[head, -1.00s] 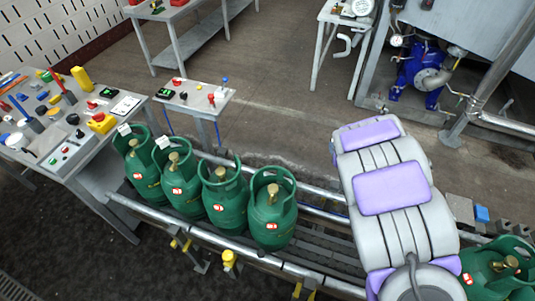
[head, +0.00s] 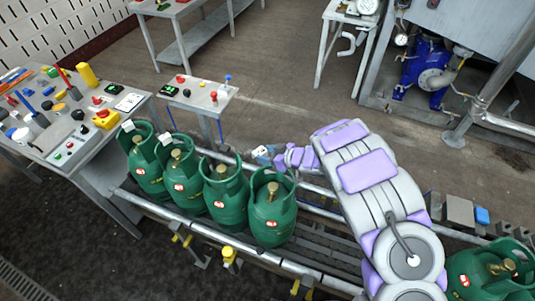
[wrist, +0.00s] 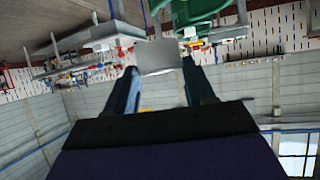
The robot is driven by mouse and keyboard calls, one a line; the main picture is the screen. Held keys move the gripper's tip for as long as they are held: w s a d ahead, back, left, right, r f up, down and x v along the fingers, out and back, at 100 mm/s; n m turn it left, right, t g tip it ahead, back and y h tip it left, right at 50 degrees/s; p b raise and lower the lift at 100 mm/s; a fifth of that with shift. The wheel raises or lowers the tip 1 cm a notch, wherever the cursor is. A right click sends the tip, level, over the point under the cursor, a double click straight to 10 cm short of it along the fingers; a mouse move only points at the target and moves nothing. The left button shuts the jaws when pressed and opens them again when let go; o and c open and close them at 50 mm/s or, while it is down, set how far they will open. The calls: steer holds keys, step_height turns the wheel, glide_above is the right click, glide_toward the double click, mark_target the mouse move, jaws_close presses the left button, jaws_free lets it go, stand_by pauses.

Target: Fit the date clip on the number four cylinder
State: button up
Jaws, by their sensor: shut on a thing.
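A row of green gas cylinders stands on the conveyor in the head view. The first (head: 145,168) and second (head: 182,188) from the left carry small white clips on their collars. The third (head: 224,203) and fourth (head: 270,222) from the left show no clip; no numbers are readable. My gripper (head: 262,152) is behind and above the fourth, apart from its collar. In the wrist view it is shut on a pale flat date clip (wrist: 160,57), held at the fingertips. A green cylinder part (wrist: 196,10) shows beyond the clip, at the top.
The conveyor rail (head: 215,235) runs along the row's front. More green cylinders (head: 490,275) stand at the lower right, beyond my arm. A control table (head: 85,150) is at the left and a small button stand (head: 200,98) behind the row. The floor behind the conveyor is open.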

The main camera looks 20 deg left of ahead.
steer(key=shift+s+a+f, duration=0.1)
steer(key=shift+s+a, duration=0.05)
steer(key=shift+a, duration=0.5)
steer(key=shift+m+t, duration=0.3)
steer(key=shift+d+f+b, duration=0.15)
steer(key=shift+f+b, duration=0.1)
steer(key=shift+f, duration=0.7)
steer(key=shift+d+f+b, duration=0.2)
steer(key=shift+f+b, duration=0.05)
steer(key=shift+f, duration=0.7)
steer(key=shift+d+f+b, duration=0.15)
steer(key=shift+f+b, duration=0.1)
steer(key=shift+f, duration=0.7)
steer(key=shift+a, duration=0.2)
steer(key=shift+a+f+p, duration=0.1)
steer(key=shift+a+p, duration=0.15)
steer(key=shift+p, duration=0.1)
steer(key=shift+d+p, duration=0.3)
steer(key=shift+p, duration=0.25)
steer(key=shift+f+b, duration=0.45)
steer(key=shift+f, duration=0.75)
